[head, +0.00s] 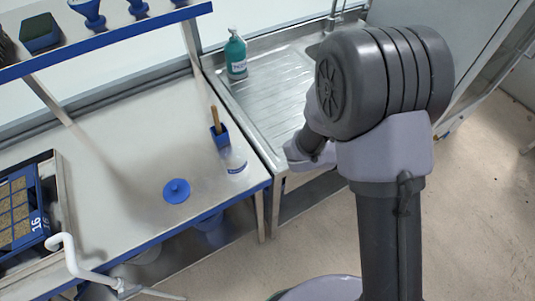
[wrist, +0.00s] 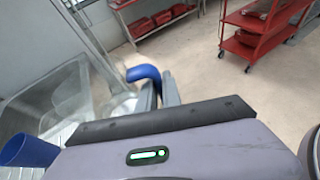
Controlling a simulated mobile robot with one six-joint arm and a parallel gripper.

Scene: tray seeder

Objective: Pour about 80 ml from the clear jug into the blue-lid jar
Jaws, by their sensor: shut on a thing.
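In the wrist view my gripper (wrist: 160,88) is shut at a curved blue handle (wrist: 144,72), which I take to be the clear jug's. The jug's see-through body is hard to tell from the sink behind it, and its water level cannot be read. In the head view my arm hides the gripper and jug.
A steel sink with drainboard (head: 272,92) adjoins the bench, with a teal bottle (head: 236,56) at its back. The blue holder (head: 219,137) has a brown handle in it. A seed tray (head: 20,215) lies at left. A red cart (wrist: 262,35) stands beyond the sink.

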